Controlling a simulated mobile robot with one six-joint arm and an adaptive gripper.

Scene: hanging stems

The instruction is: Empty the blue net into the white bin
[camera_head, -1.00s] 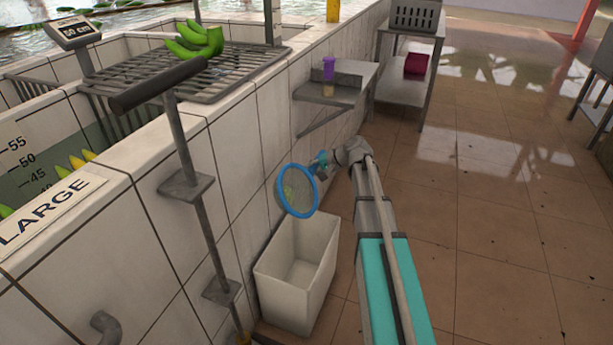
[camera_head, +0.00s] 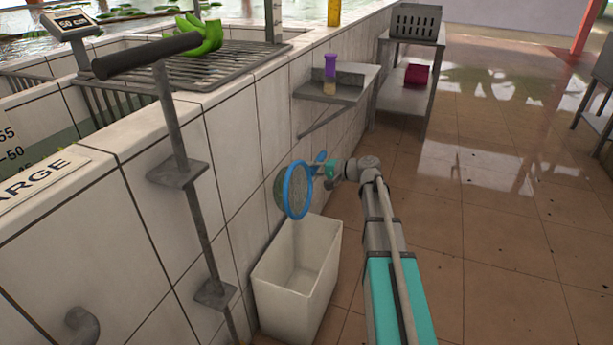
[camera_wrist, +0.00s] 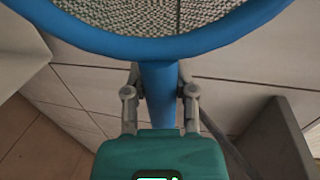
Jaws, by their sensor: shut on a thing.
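The blue net (camera_head: 300,213) is a round blue hoop with a pale mesh bag, held above the bin. Its hoop is on edge, nearly upright, and the mesh bulges to the left. I cannot tell whether anything is inside it. My gripper (camera_head: 326,170) is shut on the net's handle, to the right of the hoop. In the wrist view the fingers (camera_wrist: 159,92) clasp the blue handle (camera_wrist: 158,100), with the hoop (camera_wrist: 165,47) and mesh beyond. The white bin (camera_head: 283,303) stands on the floor below, open at the top; the part of its inside that shows looks empty.
A tiled wall (camera_head: 235,175) runs close along the left of the bin. A grey bracket shelf (camera_head: 352,78) with a purple-topped bottle (camera_head: 330,72) juts out behind the net. A dark-handled metal post (camera_head: 187,205) stands at left.

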